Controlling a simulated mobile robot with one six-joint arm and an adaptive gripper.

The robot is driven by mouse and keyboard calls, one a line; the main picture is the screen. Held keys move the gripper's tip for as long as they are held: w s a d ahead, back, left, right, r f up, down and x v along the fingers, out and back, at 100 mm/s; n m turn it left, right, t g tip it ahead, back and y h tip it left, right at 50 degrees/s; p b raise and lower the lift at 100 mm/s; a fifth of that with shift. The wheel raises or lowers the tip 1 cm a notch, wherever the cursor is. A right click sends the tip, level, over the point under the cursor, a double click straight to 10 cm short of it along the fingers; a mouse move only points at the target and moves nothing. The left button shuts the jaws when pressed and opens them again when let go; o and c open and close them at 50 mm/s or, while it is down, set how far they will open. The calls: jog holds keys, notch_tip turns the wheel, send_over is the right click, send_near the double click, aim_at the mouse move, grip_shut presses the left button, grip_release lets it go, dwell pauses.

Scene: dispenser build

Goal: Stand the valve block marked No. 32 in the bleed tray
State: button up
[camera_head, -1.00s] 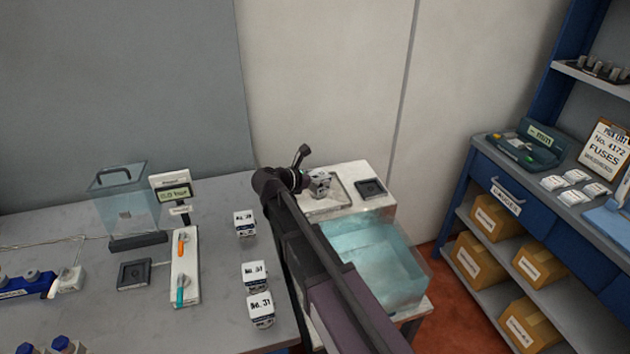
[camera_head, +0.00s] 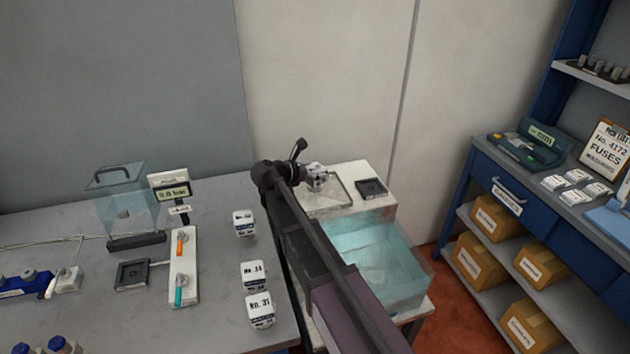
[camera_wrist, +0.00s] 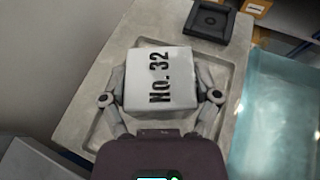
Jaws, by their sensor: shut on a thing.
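The valve block (camera_wrist: 165,80) marked No. 32 is white and sits between the two fingers of my gripper (camera_wrist: 160,97) in the wrist view, with its label readable. In the head view the block (camera_head: 316,176) shows at the end of my arm, over the left part of the bleed tray. The bleed tray (camera_wrist: 222,112) is a shallow pale recess in a light slab; its rim also shows in the head view (camera_head: 350,203). The block is above or within the tray's outline; I cannot tell whether its base touches the tray floor.
A clear tank of bluish water (camera_head: 375,260) stands right in front of the tray. A dark square fixture (camera_head: 371,188) lies right of the tray. Several other numbered blocks, one marked No. 31 (camera_head: 253,275), stand on the grey bench left of my arm. A blue shelf unit (camera_head: 510,212) is at right.

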aim_at(308, 180)
jog(key=shift+f+b, duration=1.05)
jog(key=shift+f, duration=0.3)
jog(key=shift+f, duration=0.2)
jog(key=o, duration=1.1)
jog(key=shift+r, duration=0.1)
jog(key=shift+o, duration=0.2)
jog(key=shift+r, duration=0.15)
jog(key=shift+s+a+r, duration=0.15)
jog(key=shift+s, duration=0.05)
jog(key=p+v, duration=0.4)
jog(key=v, duration=0.7)
jog(key=shift+a+p, duration=0.25)
jog(key=shift+p, duration=0.05)
jog(key=shift+s, duration=0.15)
